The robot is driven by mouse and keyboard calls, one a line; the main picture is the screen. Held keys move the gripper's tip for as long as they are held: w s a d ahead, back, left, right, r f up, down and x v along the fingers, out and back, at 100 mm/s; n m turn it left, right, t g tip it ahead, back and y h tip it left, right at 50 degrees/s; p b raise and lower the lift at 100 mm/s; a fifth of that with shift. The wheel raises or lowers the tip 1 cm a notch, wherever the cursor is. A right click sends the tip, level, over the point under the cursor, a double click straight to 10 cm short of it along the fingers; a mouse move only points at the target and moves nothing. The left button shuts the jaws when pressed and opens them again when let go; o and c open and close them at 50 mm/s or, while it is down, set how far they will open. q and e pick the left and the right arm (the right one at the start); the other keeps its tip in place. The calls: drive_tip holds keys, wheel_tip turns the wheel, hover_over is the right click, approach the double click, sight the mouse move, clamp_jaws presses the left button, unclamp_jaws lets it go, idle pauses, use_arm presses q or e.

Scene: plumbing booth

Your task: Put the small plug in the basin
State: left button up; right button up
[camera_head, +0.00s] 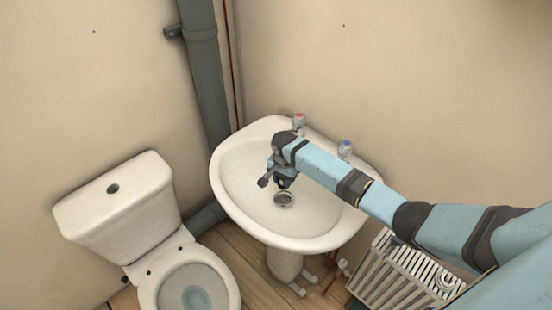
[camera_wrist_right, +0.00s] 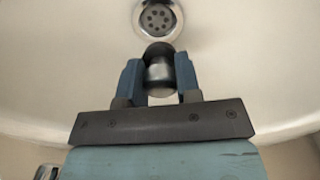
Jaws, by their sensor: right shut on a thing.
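The white basin (camera_head: 240,165) stands against the wall, with a round metal drain (camera_head: 284,199) in its bowl. My right gripper (camera_head: 276,181) reaches in from the right and is over the bowl, close to the drain. In the right wrist view my right gripper (camera_wrist_right: 159,78) is shut on the small plug (camera_wrist_right: 159,70), a short metal piece with a dark top end. The drain (camera_wrist_right: 157,18) shows just beyond the plug in that view, uncovered. I cannot tell how high the plug is above the bowl. My left gripper is not in view.
A toilet (camera_head: 125,205) stands to the left. A dark pipe (camera_head: 202,70) runs up the wall. A white radiator (camera_head: 400,275) is at the lower right.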

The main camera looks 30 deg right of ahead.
sight(284, 201)
drive_tip(key=shift+s+d+f, duration=0.1)
drive_tip(key=shift+d+f, duration=0.1)
drive_tip(key=shift+f, duration=0.35)
drive_tip(key=shift+f+b, duration=0.6)
drive_tip(key=shift+b, duration=0.4)
drive_tip(key=shift+f+b, duration=0.65)
drive_tip(key=shift+b, duration=0.2)
drive_tip(key=shift+f+b, duration=0.7)
drive_tip(key=shift+b, duration=0.25)
drive_tip(key=shift+f, duration=1.3)
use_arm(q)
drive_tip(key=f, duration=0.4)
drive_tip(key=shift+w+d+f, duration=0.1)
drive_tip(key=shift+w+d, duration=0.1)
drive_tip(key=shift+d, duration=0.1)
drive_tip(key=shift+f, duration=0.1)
